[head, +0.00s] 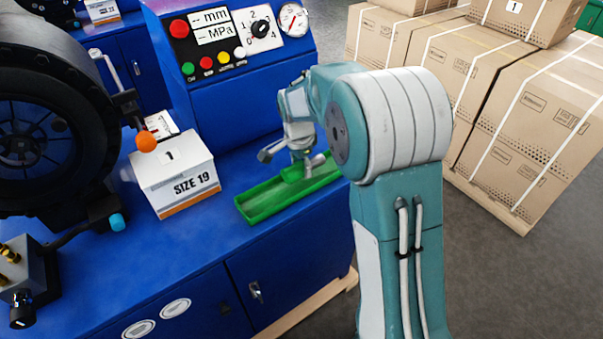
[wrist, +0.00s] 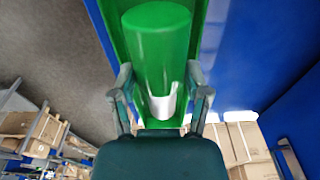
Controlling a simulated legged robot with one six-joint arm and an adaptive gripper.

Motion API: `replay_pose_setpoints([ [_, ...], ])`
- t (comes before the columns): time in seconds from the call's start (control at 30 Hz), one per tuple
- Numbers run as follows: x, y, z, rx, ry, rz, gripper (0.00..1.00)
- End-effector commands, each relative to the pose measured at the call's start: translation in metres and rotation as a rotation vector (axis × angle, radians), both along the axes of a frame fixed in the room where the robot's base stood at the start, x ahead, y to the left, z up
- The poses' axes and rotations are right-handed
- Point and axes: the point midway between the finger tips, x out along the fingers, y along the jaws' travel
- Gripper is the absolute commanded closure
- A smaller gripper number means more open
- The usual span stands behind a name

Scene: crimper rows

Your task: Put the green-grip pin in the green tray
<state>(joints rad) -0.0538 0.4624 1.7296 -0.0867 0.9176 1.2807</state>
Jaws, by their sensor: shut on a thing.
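The green-grip pin (wrist: 155,50) fills the upper middle of the wrist view, with a thick green grip and a pale metal part at its near end. My gripper (wrist: 160,98) is shut on it, one finger on each side. The green tray (head: 262,206) lies on the blue bench in the head view, long and shallow. Its green walls also show behind the pin in the wrist view (wrist: 207,25). In the head view my gripper (head: 301,165) is over the tray's far right part, partly hidden by my arm. I cannot tell whether the pin touches the tray floor.
A white SIZE 19 box (head: 180,180) stands left of the tray. A blue control panel (head: 235,45) rises behind the tray. Cardboard boxes (head: 530,110) stand on a pallet at right.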

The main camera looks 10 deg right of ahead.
Motion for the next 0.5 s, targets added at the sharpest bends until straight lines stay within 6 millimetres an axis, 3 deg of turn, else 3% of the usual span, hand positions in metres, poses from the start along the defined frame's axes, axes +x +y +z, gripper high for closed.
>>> replay_pose_setpoints([
  [0.17, -0.002, 0.000, -0.026, -0.001, 0.004, 0.000, 1.00],
  [0.5, -0.001, 0.000, -0.030, 0.000, 0.001, 0.000, 1.00],
])
